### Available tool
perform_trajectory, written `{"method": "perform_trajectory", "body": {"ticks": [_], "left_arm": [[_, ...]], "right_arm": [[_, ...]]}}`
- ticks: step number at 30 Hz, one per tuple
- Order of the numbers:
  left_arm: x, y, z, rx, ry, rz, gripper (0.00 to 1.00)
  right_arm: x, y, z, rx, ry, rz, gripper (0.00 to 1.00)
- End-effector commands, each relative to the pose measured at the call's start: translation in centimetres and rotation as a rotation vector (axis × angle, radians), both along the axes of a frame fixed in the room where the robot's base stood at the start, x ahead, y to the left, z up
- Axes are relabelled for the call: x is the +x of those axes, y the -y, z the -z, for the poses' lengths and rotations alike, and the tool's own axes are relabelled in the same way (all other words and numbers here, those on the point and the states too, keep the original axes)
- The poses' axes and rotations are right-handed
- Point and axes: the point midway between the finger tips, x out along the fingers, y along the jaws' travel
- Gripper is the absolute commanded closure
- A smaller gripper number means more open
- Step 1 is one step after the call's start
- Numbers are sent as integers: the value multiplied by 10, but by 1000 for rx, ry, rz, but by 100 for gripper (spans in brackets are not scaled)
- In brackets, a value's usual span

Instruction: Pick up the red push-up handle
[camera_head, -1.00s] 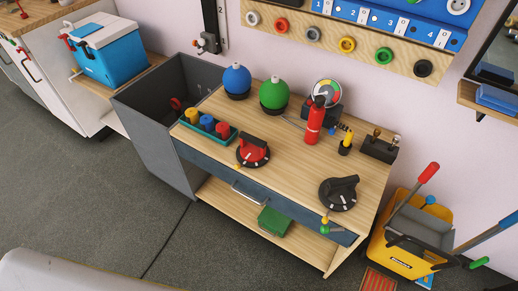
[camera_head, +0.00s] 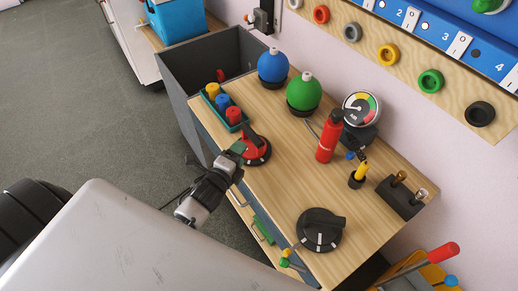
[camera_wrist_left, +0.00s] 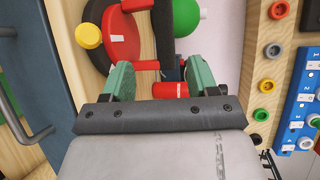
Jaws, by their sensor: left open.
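The red push-up handle (camera_head: 256,151) stands on the wooden tabletop, left of the middle, with a red body over a dark round base. In the left wrist view its red disc (camera_wrist_left: 124,36) shows at the top, with red posts and a dark grip bar (camera_wrist_left: 165,40). My left gripper (camera_head: 238,148) is open, with its green fingertips close to the handle's near left side. In the wrist view the grip bar lies between the lines of the two fingers (camera_wrist_left: 160,78); contact cannot be told. My right gripper is not in view.
A teal tray (camera_head: 235,128) with coloured pegs stands just behind the handle. Blue (camera_head: 272,66) and green (camera_head: 303,92) balls, a red bottle (camera_head: 328,138) and a gauge (camera_head: 361,109) stand farther back. A black dial (camera_head: 320,230) is at the front right. Bare wood lies between.

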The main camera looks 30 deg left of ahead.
Motion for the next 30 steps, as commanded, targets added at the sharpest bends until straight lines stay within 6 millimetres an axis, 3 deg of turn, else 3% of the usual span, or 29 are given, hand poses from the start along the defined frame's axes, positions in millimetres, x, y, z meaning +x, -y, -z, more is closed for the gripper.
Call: {"method": "perform_trajectory", "body": {"ticks": [3, 8, 13, 21, 30], "left_arm": [[21, 0, 2, 1, 1, -1, 41], [41, 0, 7, -2, -1, 0, 41], [53, 0, 7, -3, -2, -1, 41], [91, 0, 8, -4, -3, -1, 41], [97, 0, 9, -3, -4, -1, 41]], "right_arm": [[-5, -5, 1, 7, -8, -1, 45], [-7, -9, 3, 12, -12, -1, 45], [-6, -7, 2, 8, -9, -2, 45], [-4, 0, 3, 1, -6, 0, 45], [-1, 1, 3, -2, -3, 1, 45]]}}
